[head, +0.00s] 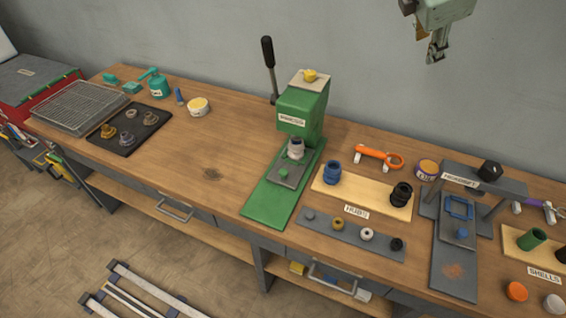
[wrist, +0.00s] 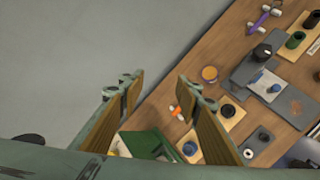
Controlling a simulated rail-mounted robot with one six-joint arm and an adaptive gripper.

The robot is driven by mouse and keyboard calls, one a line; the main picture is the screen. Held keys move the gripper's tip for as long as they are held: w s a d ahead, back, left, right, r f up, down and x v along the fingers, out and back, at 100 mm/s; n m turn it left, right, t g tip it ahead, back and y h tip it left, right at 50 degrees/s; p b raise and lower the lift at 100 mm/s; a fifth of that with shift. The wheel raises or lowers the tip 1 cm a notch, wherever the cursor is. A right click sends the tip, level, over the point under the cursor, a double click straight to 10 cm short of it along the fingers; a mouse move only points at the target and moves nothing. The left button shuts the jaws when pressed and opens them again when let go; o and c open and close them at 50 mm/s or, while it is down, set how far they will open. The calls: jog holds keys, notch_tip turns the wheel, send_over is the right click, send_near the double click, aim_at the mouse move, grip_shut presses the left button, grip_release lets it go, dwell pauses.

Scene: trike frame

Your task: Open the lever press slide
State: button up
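The green lever press (head: 302,108) stands upright on the wooden bench in the head view. Its black-handled lever (head: 268,55) points up at the back left. My gripper (head: 437,50) hangs at the top right of the head view, high above the bench and away from the press. In the wrist view my gripper (wrist: 160,84) has its two fingers wide apart with nothing between them. The green press shows partly there (wrist: 148,145), low between the fingers.
A hub board (head: 345,190) and a grey parts strip (head: 350,235) lie right of the press. A second grey press (head: 484,178) stands farther right. An orange-handled tool (head: 380,156) lies behind the hubs. Bare bench (head: 215,140) lies left of the press.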

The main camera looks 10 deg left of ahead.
jog(key=w+a+f+n, duration=0.2)
jog(key=w+a+n, duration=0.1)
jog(key=w+a, duration=0.2)
jog(key=n+g+y+p, duration=0.3)
jog(key=n+y+p, duration=0.1)
jog(key=n, duration=0.6)
send_over(283, 172)
jog(key=s+d, duration=0.3)
notch_tip(283, 172, down, 20)
jog(key=r, duration=0.1)
jog(key=s+a+f+n, duration=0.1)
jog(key=s+a+f, duration=0.1)
jog(key=f, duration=0.6)
jog(key=shift+s+a+n+g, duration=0.25)
jog(key=shift+s+n+g, duration=0.05)
jog(key=shift+s, duration=0.2)
jog(key=shift+f, duration=0.1)
jog(key=shift+b+x, duration=3.6)
jog(key=shift+x, duration=3.15)
jog(key=shift+w+d, duration=0.15)
grip_shut()
